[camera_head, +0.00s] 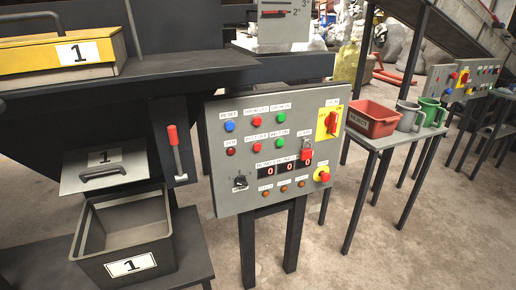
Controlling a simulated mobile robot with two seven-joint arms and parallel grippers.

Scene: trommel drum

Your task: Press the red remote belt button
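A grey control panel (225,185) stands in the middle of the head view. It has a red button (249,120) in the upper row, and a red button (231,152) and another red button (256,149) in the lower row. Green buttons (281,116) sit right of them, and a blue button (229,126) is at the upper left. The labels are too small to read surely, so I cannot tell which red button is the remote belt one. A second, smaller panel (442,80) with coloured buttons stands at the far right. Neither gripper is in view.
A red bin (373,118) and grey and green mugs (433,112) stand on a small table right of the panel. A red-handled lever (172,136) and a grey bin (125,237) are at left. Concrete floor (400,255) is open at lower right.

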